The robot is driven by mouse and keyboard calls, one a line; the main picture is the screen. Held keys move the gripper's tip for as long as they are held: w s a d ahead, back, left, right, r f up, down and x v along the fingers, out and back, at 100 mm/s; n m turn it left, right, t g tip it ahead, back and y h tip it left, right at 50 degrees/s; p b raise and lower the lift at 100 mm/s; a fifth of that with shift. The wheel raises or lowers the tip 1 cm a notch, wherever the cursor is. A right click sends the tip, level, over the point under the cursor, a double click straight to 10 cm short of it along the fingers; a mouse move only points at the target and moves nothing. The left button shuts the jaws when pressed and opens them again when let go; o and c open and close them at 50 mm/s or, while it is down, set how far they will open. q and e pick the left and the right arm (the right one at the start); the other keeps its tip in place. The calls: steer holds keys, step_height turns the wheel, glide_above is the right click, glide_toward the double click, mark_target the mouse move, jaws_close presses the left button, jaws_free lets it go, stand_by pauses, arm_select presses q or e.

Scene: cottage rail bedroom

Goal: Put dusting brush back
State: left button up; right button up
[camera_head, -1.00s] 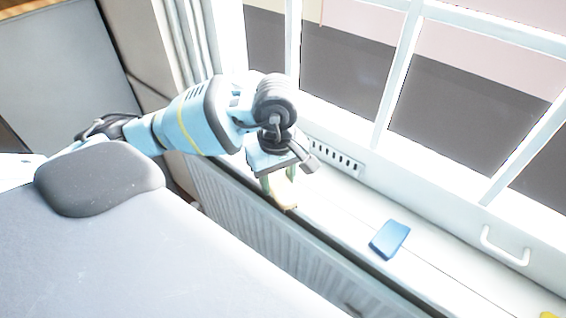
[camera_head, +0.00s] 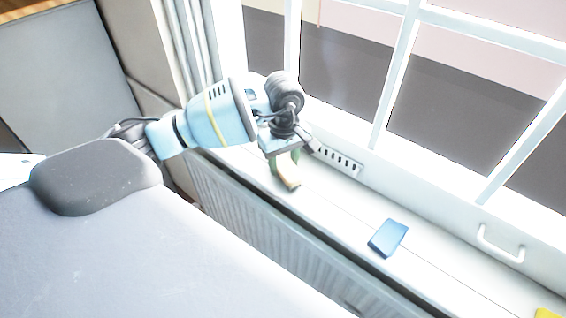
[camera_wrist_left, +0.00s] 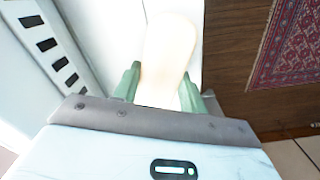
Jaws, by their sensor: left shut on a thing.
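The dusting brush shows as a pale cream, rounded piece (camera_wrist_left: 168,52) in the left wrist view, between the green fingers of my left gripper (camera_wrist_left: 160,85). In the head view my left gripper (camera_head: 284,165) points down over the white window sill (camera_head: 335,217), shut on the brush, whose pale end (camera_head: 290,182) sticks out below the fingers. I cannot tell whether the brush touches the sill. The rest of the brush is hidden by the gripper. My right gripper is not in view.
A blue flat object (camera_head: 388,238) lies on the sill to the right of the gripper. A slotted vent (camera_head: 338,160) and a white handle (camera_head: 502,245) are on the window frame. A yellow thing (camera_head: 547,313) shows at the lower right corner. A radiator (camera_head: 270,235) stands below the sill.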

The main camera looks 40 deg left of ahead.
mark_target(284, 162)
arm_select(q)
steer(key=shift+f, duration=0.35)
steer(key=shift+f, duration=0.15)
steer(key=o, duration=0.9)
step_height(284, 162, up, 12)
steer(key=shift+r, duration=0.2)
